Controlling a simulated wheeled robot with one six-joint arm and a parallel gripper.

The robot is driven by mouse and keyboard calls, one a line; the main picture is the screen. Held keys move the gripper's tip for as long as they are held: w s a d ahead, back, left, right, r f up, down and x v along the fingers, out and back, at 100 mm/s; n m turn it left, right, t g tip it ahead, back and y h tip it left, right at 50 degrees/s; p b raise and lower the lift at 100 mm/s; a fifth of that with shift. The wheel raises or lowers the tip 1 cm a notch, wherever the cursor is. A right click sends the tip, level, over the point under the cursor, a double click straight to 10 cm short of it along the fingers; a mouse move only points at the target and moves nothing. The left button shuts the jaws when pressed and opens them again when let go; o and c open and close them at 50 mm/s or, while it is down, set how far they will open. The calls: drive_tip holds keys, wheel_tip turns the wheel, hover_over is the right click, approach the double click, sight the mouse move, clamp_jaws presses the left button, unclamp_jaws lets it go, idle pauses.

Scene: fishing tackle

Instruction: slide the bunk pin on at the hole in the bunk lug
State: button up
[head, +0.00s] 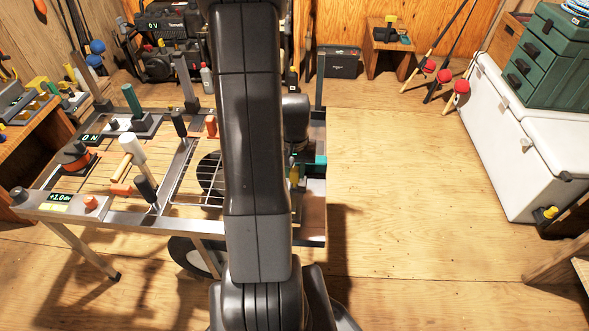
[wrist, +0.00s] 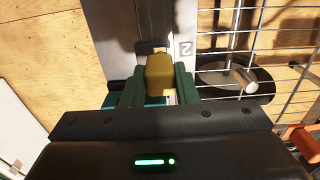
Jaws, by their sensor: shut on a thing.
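My gripper (wrist: 158,82) is shut on a yellow block-like piece, which I take to be the bunk pin's grip (wrist: 160,68), between its green fingers. The pin's far end is hidden. Beyond it lies a grey metal plate (wrist: 120,25) with a white label marked 2, upside down. A small dark part (wrist: 150,47) shows right at the yellow piece's far side; I cannot tell whether it is the lug, and no hole is visible. In the head view my arm covers much of this spot, and the yellow piece (head: 294,176) shows beside it at the frame's right end.
A wire rack (head: 200,185) fills the frame's middle, left of my arm. A white-headed mallet (head: 131,150) and upright dark handles stand on the left part. A white chest (head: 540,150) stands far right. The wooden floor between is clear.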

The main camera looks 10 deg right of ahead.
sight(294, 178)
drive_tip(key=shift+f+b, duration=1.15)
drive_tip(key=shift+f, duration=0.4)
drive_tip(key=o, duration=1.1)
drive_tip(key=shift+c, duration=0.2)
drive_tip(key=shift+r, duration=0.1)
wheel_tip(294, 178, up, 14)
drive_tip(key=p, duration=0.3)
drive_tip(key=shift+f, duration=0.2)
wheel_tip(294, 178, down, 14)
drive_tip(key=b, duration=0.3)
drive_tip(key=shift+r, duration=0.45)
drive_tip(key=shift+f, duration=0.15)
